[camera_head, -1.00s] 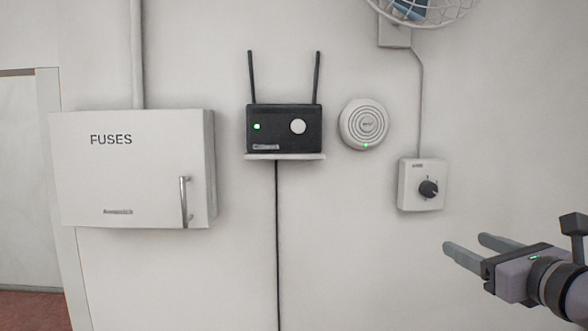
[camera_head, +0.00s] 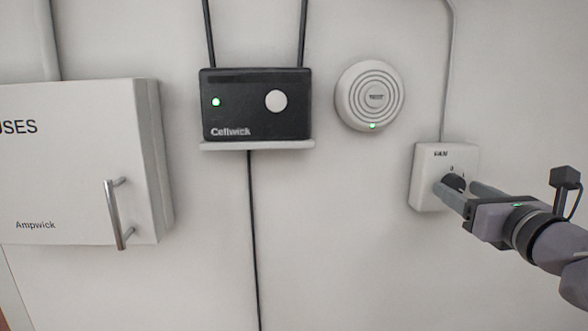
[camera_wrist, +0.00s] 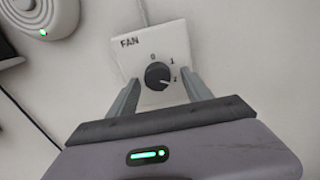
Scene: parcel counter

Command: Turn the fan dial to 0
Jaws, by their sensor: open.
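The fan dial (camera_wrist: 158,76) is a round black knob on a white wall plate marked FAN (camera_wrist: 178,42). In the wrist view, 0 is printed above the knob, 1 at its upper right and 2 at its right. Its pale pointer mark is toward the right, near the 2. In the head view the plate (camera_head: 427,180) is at the right, with the knob (camera_head: 455,182) partly hidden by my gripper. My gripper (camera_wrist: 160,90) is open, its fingers on either side of the knob. I cannot tell whether they touch it.
A black Cellwick box (camera_head: 256,108) with two antennas sits on a small shelf. A round white device (camera_head: 370,96) is mounted to its right. A white fuse box (camera_head: 75,170) with a metal handle is at the left. The wall below the round device is clear.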

